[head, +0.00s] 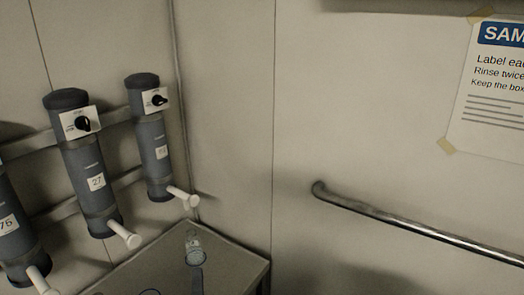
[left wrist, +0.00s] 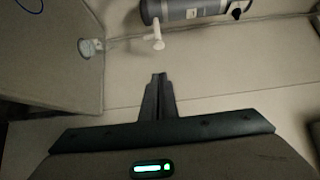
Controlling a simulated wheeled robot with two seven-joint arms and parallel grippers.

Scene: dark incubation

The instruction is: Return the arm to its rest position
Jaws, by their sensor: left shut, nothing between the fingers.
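My left gripper (left wrist: 158,78) shows in the left wrist view at the lower middle. Its two dark fingers are together and nothing shows between them. The fingertips are apart from the grey cylinder (left wrist: 195,10) with a white spout (left wrist: 157,38) at the top of that view. My right gripper is in neither view.
Grey wall cylinders (head: 88,165) with dials and white spouts hang at the left. A small clear jar (head: 194,250) stands on a corner table (head: 235,262); the jar also shows in the wrist view (left wrist: 90,47). A metal handrail (head: 420,230) and a paper notice (head: 490,95) are at right.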

